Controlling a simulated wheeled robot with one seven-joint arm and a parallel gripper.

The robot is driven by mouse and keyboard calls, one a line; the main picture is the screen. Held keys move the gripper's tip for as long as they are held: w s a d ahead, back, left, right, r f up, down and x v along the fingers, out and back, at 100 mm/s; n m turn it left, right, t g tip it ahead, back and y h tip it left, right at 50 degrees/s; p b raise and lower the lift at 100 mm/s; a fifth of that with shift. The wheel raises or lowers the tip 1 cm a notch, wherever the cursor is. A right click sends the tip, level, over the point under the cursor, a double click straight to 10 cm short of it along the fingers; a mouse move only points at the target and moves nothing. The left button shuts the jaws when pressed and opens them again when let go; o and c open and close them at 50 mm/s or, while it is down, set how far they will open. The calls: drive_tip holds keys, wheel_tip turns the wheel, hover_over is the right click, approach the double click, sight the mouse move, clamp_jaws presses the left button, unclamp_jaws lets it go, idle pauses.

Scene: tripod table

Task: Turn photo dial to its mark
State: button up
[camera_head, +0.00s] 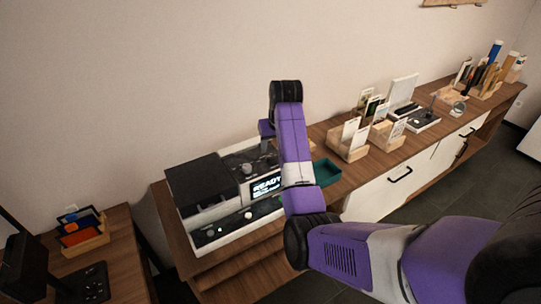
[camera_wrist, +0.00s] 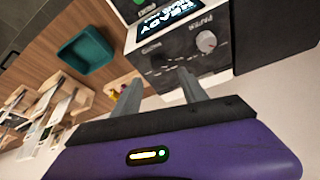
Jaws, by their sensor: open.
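A black and white machine with a lit READY screen (camera_head: 266,187) stands on the wooden cabinet in the head view. A pale round dial (camera_wrist: 206,41) sits on its dark panel in the wrist view, beside lettering too blurred to read surely. A knob (camera_head: 248,169) also shows on the machine's top in the head view. My gripper (camera_wrist: 160,77) is open and empty, its two fingers pointing at the dark panel. The dial lies beyond and to the right of the fingertips, apart from them. In the head view my arm hides part of the machine's right side.
A teal tray (camera_wrist: 86,45) lies on the wood beside the machine. Wooden card holders (camera_head: 347,141) stand farther right on the cabinet. A wooden holder with orange and blue cards (camera_head: 82,234) sits at the left. The wall is close behind the machine.

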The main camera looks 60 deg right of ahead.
sight(271, 157)
drive_tip(key=p+x, duration=0.1)
drive_tip(key=x, duration=0.6)
drive_tip(key=shift+w+d+f, duration=0.1)
drive_tip(key=shift+d+f, duration=0.05)
drive_tip(key=shift+f, duration=0.05)
drive_tip(key=shift+c, duration=0.2)
clamp_jaws()
